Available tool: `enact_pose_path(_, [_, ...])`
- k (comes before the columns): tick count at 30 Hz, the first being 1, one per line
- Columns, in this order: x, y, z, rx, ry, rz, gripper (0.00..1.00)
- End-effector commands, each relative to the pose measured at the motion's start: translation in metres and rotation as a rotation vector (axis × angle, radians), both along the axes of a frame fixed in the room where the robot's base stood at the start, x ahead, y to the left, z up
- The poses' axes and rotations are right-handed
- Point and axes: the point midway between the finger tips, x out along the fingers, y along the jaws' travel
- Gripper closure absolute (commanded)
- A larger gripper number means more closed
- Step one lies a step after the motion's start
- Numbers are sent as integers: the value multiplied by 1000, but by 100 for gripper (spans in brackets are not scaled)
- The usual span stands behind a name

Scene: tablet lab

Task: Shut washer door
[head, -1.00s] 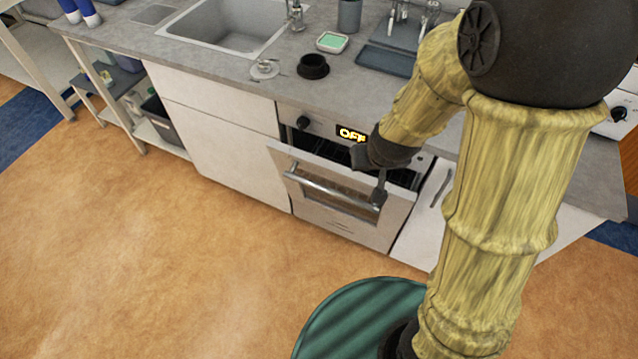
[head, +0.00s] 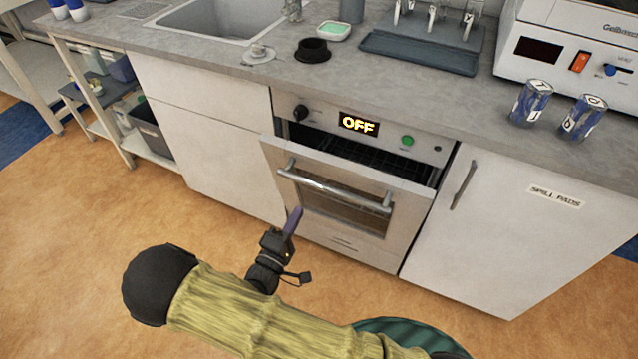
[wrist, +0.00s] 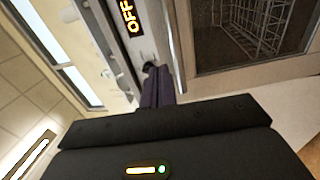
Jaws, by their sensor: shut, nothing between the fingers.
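The washer (head: 420,148) is built in under the counter, with a knob, a lit "OFF" display and a green button. Its washer door (head: 300,225) is hinged low and stands partly open, its top edge tilted out from the frame. A dark gap with a wire rack shows above it. A bar handle (head: 335,191) crosses the door. My gripper (head: 293,222) is shut and empty, low in front of the door's left part, below the handle. In the wrist view my gripper's fingers (wrist: 156,88) are together, and the rack shows through the door window at upper right.
A cupboard (head: 525,220) labelled "SPILL PADS" stands right of the washer. On the counter (head: 200,57) are a sink, a black ring, a green-topped dish, a tube rack, two blue cans (head: 530,103) and a white instrument. The floor in front is clear.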

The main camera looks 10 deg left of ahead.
Motion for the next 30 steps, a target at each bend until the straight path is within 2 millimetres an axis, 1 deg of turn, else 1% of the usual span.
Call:
enact_pose_path(4, [-4,2,1,-28,-23,-3,100])
enact_pose_path(11, [-3,1,1,-24,-20,-3,100])
enact_pose_path(14, [0,0,2,-24,-20,-4,100])
enact_pose_path(17, [9,-4,3,-22,-19,-5,100])
enact_pose_path(20, [21,-9,6,-23,-20,-6,100])
enact_pose_path(30, [77,-29,17,-20,-19,-6,100])
